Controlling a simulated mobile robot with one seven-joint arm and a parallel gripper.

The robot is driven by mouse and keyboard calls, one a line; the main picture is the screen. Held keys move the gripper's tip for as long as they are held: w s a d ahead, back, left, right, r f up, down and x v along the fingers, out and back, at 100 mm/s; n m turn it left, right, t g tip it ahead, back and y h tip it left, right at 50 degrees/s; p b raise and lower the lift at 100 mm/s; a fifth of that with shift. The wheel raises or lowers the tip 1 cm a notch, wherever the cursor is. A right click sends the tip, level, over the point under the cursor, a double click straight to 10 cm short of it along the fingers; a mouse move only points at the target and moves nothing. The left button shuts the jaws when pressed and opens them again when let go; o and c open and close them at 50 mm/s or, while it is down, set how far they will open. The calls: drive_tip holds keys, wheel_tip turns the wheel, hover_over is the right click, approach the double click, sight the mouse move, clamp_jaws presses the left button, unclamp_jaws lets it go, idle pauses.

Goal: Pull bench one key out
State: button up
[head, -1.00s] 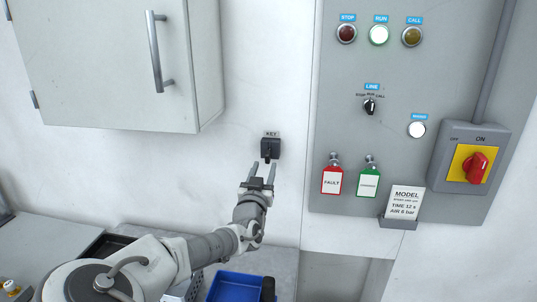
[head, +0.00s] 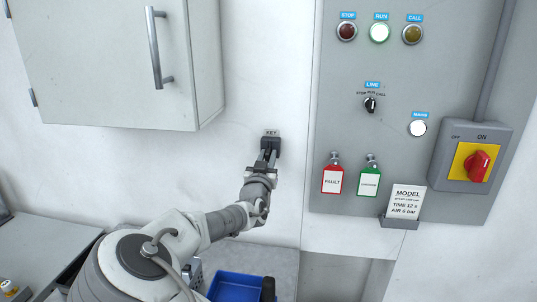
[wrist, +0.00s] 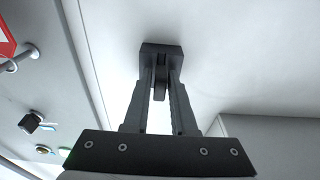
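The bench one key is in a small dark key switch (head: 270,144) on the white wall, under a label reading KEY. My gripper (head: 268,156) is at the switch, its two fingers reaching up to its front. In the wrist view the dark key (wrist: 160,82) stands out from the switch block (wrist: 161,49), between the fingers of my gripper (wrist: 161,76). The fingers lie close along both sides of the key and look shut on it. The key is still in the switch. In the head view the fingers mostly hide it.
A grey control panel (head: 400,145) with lamps, a red-and-yellow main switch (head: 477,163) and hanging tags stands to the right. A wall cabinet (head: 120,70) hangs at upper left. A blue bin (head: 237,287) sits below. The wall around the switch is clear.

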sight(267, 159)
clamp_jaws()
drive_tip(key=shift+b+v, duration=0.5)
drive_tip(key=shift+v, duration=2)
drive_tip(key=v, duration=0.7)
